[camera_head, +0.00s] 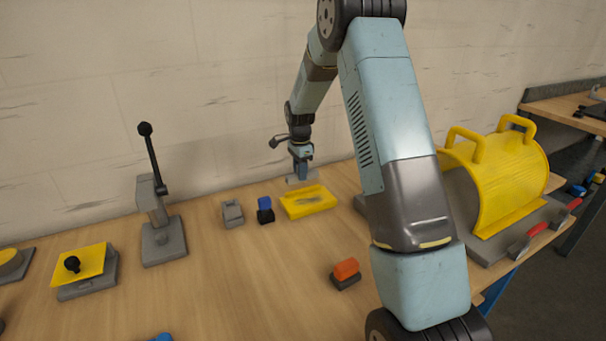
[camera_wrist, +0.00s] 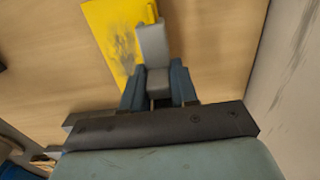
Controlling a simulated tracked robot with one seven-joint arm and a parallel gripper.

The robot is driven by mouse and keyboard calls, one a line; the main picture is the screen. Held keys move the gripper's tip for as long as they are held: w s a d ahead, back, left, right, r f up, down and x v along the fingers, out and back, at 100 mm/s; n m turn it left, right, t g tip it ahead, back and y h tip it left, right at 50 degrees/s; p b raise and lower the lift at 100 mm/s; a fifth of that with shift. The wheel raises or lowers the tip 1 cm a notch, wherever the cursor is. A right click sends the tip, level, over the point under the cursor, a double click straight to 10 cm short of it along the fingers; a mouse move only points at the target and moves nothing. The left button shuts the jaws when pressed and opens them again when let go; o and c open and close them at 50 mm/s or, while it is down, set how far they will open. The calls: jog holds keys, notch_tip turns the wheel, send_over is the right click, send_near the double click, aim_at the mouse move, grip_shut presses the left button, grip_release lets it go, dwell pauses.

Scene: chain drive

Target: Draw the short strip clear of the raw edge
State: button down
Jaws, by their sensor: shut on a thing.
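My gripper (camera_head: 301,167) is at the back of the bench near the wall, behind a yellow tray. In the wrist view, my gripper (camera_wrist: 158,80) is shut on a grey piece (camera_wrist: 153,45) with a stepped shape, which may be the short strip; I cannot tell for sure. The grey piece also shows under the gripper in the head view (camera_head: 301,179). The yellow tray (camera_head: 291,208) has a dark smudged patch on its floor. In the wrist view the tray (camera_wrist: 103,22) lies left of and partly behind the grey piece. I cannot make out a raw edge.
A small grey block (camera_head: 232,214), a blue-topped block (camera_head: 265,208) and an orange-topped block (camera_head: 345,271) stand on the bench (camera_head: 240,285). A lever press (camera_head: 163,240) stands at left. A yellow guard (camera_head: 510,175) with handles is at right. The wall is close behind the gripper.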

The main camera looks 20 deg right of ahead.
jog(key=shift+r, duration=1.4)
